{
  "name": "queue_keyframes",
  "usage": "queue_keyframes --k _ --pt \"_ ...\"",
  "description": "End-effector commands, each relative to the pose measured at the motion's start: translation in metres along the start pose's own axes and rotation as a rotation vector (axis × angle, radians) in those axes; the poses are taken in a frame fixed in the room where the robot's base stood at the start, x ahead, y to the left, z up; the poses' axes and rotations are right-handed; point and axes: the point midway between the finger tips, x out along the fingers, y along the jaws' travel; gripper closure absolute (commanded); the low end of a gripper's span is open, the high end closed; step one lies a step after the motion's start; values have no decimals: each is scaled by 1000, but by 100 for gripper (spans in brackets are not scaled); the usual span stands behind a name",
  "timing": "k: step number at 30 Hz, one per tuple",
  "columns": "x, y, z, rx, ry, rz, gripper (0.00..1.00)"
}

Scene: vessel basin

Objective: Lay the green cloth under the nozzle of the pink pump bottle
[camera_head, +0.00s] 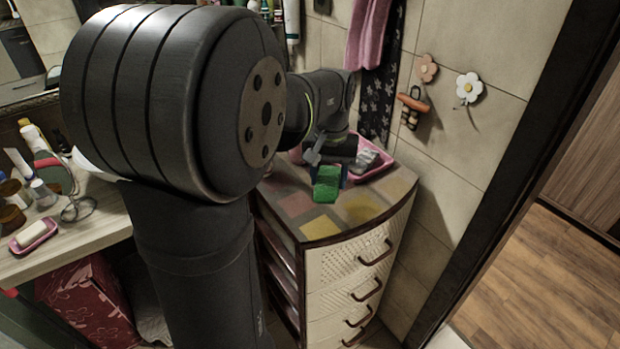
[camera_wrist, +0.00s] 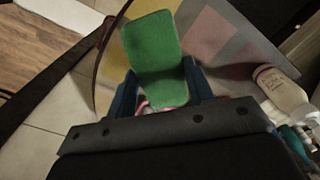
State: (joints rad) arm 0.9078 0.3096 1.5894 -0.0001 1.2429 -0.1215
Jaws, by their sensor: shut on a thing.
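The green cloth (camera_head: 326,188) hangs from my gripper (camera_head: 330,172) over the patterned top of the drawer cabinet. In the wrist view the cloth (camera_wrist: 152,55) is a flat green piece between my two blue fingers (camera_wrist: 165,85), which are shut on it. Whether it touches the cabinet top is unclear. A pale bottle with pinkish lettering (camera_wrist: 282,92) is at the right of the wrist view, apart from the cloth. I cannot tell whether it is the pink pump bottle; no nozzle shows clearly. My arm hides part of the cabinet top in the head view.
A pink tray (camera_head: 389,160) with greyish items stands behind my gripper, by the tiled wall. The front of the cabinet top (camera_head: 355,212) is clear. A counter (camera_head: 80,235) with toiletries and a soap dish (camera_head: 33,235) is at the left. Flower hooks (camera_head: 468,87) are on the wall.

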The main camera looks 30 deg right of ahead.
Motion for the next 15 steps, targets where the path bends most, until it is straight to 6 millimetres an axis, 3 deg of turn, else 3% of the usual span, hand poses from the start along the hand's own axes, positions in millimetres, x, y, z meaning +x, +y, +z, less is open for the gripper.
queue_keyframes --k 6,11,15 --pt "-20 30 16 3 2 0 77" --pt "-26 38 19 44 0 0 77" --pt "-27 42 18 187 0 0 77"
